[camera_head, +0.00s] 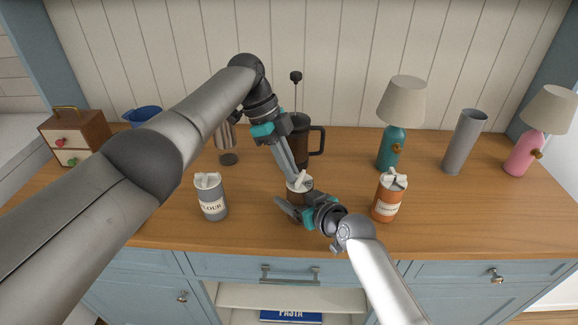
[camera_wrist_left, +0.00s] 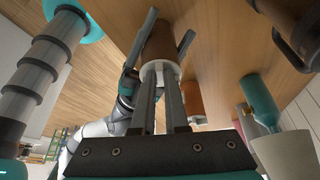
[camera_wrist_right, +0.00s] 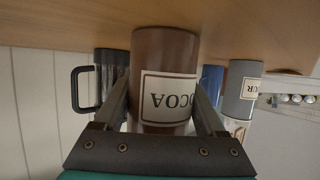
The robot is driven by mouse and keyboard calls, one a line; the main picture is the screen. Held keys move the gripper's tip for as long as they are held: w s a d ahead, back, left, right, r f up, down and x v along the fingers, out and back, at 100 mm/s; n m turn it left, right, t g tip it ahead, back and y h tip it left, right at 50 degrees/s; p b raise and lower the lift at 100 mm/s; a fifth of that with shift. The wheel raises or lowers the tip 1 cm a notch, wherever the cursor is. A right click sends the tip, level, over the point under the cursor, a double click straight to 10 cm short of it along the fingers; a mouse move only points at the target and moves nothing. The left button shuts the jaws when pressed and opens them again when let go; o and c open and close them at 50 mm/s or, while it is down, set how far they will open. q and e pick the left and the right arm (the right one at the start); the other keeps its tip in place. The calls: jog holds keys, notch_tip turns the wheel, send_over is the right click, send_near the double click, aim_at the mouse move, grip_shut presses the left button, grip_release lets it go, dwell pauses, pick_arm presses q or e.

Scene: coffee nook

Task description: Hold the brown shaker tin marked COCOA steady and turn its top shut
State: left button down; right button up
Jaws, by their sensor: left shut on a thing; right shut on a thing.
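The brown shaker tin marked COCOA (camera_wrist_right: 165,60) stands on the wooden counter, its label facing the right wrist camera, upside down in that view. In the head view its white top (camera_head: 299,184) shows between my grippers, and the body is mostly hidden. My right gripper (camera_head: 292,208) is shut around the tin's body from the front right; its fingers flank the tin in the right wrist view. My left gripper (camera_head: 294,178) reaches down from above and is shut on the white top, which also shows in the left wrist view (camera_wrist_left: 160,70).
A grey FLOUR tin (camera_head: 211,198) stands to the left and an orange tin (camera_head: 388,198) to the right. A dark French press (camera_head: 301,145) stands close behind the cocoa tin. A teal lamp (camera_head: 391,147) and a grey cylinder (camera_head: 463,143) stand further right.

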pick_arm(q)
jog(key=c, duration=0.9)
grip_release()
jog(key=v, duration=1.2)
